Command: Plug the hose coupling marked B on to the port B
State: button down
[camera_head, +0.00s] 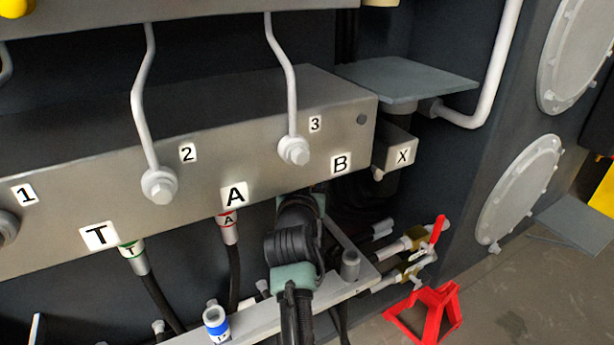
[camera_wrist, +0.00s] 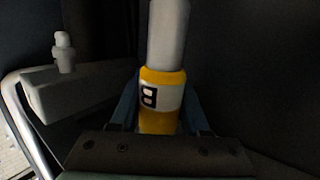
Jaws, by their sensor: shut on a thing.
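The hose coupling marked B (camera_wrist: 162,95) has a yellow band with a black B on white and a pale grey cylindrical part above it. In the wrist view the blue fingers of my gripper (camera_wrist: 160,112) are shut on it from both sides. In the head view my gripper (camera_head: 312,197) is just below the label B (camera_head: 341,163) at the right end of the grey manifold (camera_head: 230,150). My arm hides the coupling and port B there. I cannot tell whether the coupling touches the port.
Hoses T (camera_head: 133,256) and A (camera_head: 228,229) sit on their ports to the left. The X block (camera_head: 399,152) is close on the right. Below are a metal rail (camera_head: 255,318), a blue-banded coupling (camera_head: 215,324), a red-handled valve (camera_head: 437,232) and a red stand (camera_head: 427,313).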

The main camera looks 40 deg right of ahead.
jog(key=shift+r, duration=0.55)
jog(key=c, duration=0.5)
grip_release()
jog(key=shift+c, duration=0.2)
jog(key=shift+o, duration=1.1)
jog(key=shift+f, duration=0.3)
jog(key=p+v, duration=0.1)
jog(key=v, duration=1.2)
